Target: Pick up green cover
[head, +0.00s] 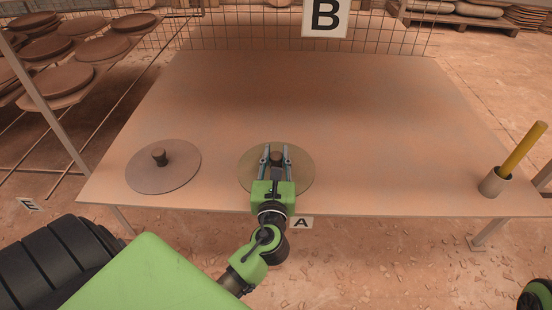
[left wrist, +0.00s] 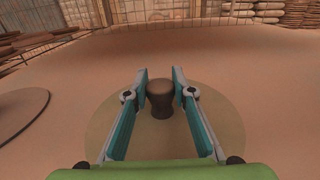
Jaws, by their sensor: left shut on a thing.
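The green cover (head: 304,168) is a round, flat, olive-tinted disc with a dark knob in its middle. It lies on the table near the front edge, and also shows in the left wrist view (left wrist: 226,118). My left gripper (head: 276,150) reaches over it from the front edge. Its two fingers stand on either side of the knob (left wrist: 160,98) and are shut on it. The disc looks flat on the table, and I cannot tell any lift. My right gripper is not in view.
A second, greyish-pink disc with a knob (head: 182,174) lies to the left on the table (head: 300,90). A cup with a yellow stick (head: 495,183) stands at the right front edge. The middle and back of the table are clear. A rack of round discs (head: 64,80) stands at the left.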

